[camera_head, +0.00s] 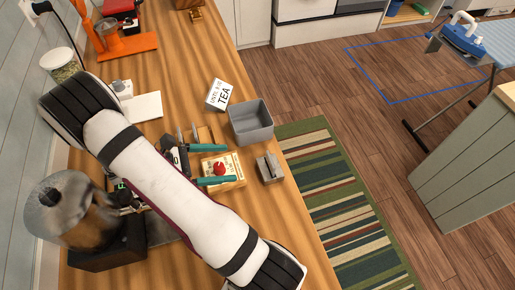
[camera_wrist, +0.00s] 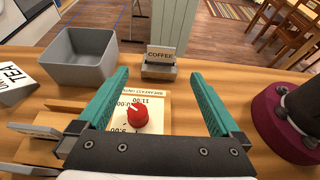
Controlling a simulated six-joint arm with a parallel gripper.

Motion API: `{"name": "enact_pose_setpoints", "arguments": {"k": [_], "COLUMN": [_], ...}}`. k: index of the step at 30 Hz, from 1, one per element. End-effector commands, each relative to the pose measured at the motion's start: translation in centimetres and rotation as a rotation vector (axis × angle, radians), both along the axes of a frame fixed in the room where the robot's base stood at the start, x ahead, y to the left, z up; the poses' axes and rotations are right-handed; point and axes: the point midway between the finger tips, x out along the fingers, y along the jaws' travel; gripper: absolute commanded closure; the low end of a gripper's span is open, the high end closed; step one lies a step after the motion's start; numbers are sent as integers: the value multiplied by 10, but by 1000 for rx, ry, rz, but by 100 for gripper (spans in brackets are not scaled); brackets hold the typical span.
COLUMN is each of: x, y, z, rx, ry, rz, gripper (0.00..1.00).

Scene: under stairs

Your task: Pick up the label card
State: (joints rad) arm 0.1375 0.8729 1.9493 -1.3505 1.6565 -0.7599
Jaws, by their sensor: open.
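A small card reading COFFEE (camera_wrist: 160,52) stands upright in a grey slotted holder (camera_wrist: 159,70) in the wrist view, straight beyond my fingertips. The holder shows in the head view (camera_head: 269,168) near the counter's right edge; the card's lettering cannot be read there. In the wrist view my gripper (camera_wrist: 158,76) points toward the holder, with nothing between the fingertips.
The breakfast board (camera_wrist: 152,103) with a red knob (camera_wrist: 138,114) lies below my fingers. A grey open bin (camera_head: 250,122) stands left of the holder in the wrist view. The counter edge lies just past the holder.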

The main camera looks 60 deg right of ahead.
Motion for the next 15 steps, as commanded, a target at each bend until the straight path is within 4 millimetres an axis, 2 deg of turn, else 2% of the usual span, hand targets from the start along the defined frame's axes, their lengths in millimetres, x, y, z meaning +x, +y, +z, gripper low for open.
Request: {"name": "enact_pose_setpoints", "arguments": {"k": [6, 15], "x": [-43, -76], "y": [-40, -72], "z": [-23, -42], "rx": [2, 2], "ry": [2, -1], "rz": [-7, -8], "gripper": [0, 0]}}
